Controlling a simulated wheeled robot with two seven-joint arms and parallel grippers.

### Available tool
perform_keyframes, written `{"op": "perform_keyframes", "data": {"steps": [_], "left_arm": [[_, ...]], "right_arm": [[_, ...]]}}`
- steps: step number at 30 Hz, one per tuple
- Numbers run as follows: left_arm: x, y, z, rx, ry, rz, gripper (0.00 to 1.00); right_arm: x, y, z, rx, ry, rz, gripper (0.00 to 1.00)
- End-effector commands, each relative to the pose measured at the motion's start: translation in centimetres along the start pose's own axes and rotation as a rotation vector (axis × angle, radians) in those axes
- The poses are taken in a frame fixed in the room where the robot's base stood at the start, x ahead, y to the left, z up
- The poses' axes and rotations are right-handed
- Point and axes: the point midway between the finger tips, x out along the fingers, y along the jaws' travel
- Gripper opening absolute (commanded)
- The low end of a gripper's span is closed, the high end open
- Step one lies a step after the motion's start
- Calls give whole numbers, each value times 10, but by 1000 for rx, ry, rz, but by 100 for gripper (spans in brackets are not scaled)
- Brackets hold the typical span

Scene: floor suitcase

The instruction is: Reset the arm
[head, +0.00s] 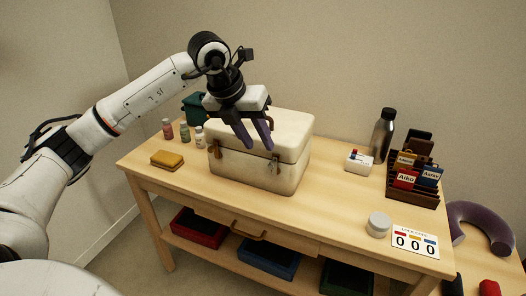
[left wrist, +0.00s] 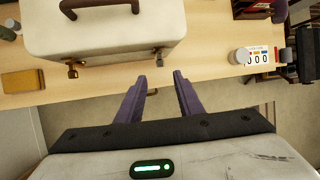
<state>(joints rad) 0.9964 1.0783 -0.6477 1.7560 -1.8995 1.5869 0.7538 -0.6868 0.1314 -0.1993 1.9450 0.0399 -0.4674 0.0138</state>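My left gripper (head: 258,133) has two purple fingers that stand apart with nothing between them. In the head view it hangs in front of the upper part of a cream case (head: 262,168) on the wooden table. In the left wrist view the fingertips (left wrist: 162,82) show a gap, with the table's front edge and the case (left wrist: 105,30) beyond them. The case lid is down, and brown latches show on its front. I cannot tell whether the fingers touch the case. My right gripper is in neither view.
The wooden table (head: 330,215) also holds small bottles (head: 184,132), a yellow block (head: 167,160), a dark flask (head: 383,135), a rack of tagged items (head: 415,180), a round tin (head: 378,224) and a lock-code card (head: 415,242). Coloured trays (head: 268,258) sit on the lower shelf.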

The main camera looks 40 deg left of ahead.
Motion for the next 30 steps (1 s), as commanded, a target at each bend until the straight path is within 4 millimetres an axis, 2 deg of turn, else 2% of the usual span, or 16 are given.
{"op": "perform_keyframes", "data": {"steps": [3,6,23,26,29,30], "left_arm": [[-12,0,0,-1,-2,0,34],[-16,0,0,-1,0,0,34],[-15,-1,-1,1,3,-5,34],[-5,-16,-9,20,25,-54,34],[17,-53,-31,54,80,-185,34],[27,-74,-44,67,109,-263,34]], "right_arm": [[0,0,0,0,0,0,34],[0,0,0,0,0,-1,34],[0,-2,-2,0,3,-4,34],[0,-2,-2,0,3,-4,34],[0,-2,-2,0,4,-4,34],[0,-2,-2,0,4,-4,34]]}}
